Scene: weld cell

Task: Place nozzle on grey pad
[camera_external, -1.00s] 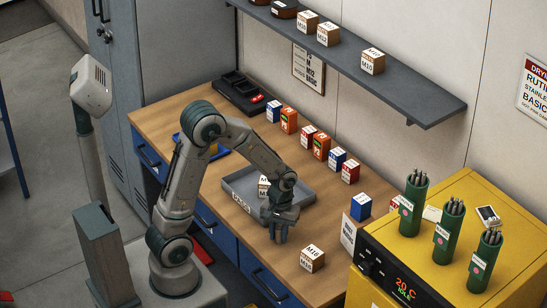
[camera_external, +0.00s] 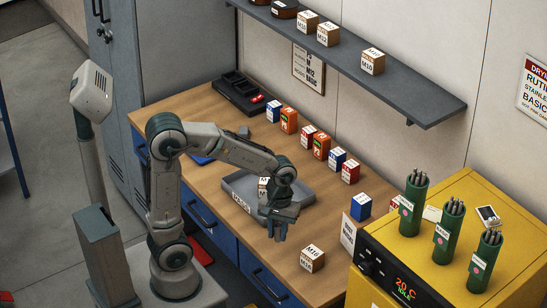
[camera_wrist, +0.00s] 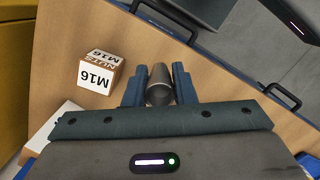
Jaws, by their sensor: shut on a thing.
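My gripper (camera_external: 279,230) hangs low over the bench, in front of the grey tray. In the wrist view its two blue fingers (camera_wrist: 160,88) are shut on a grey metal cylinder, the nozzle (camera_wrist: 160,84). The external view does not show the nozzle clearly. I cannot make out a separate flat grey pad. The labelled grey tray (camera_external: 236,196) lies behind my gripper, with a white-and-brown box inside, partly hidden by the arm. A small grey piece (camera_external: 243,131) lies farther back on the bench.
An M16 nut box (camera_external: 312,258) stands right of my gripper; it shows in the wrist view too (camera_wrist: 100,72). A blue-and-white box (camera_external: 361,207) and the yellow oven (camera_external: 440,262) with rod canisters stand at right. Small boxes line the wall. Bare wood (camera_external: 240,235) lies left of my gripper.

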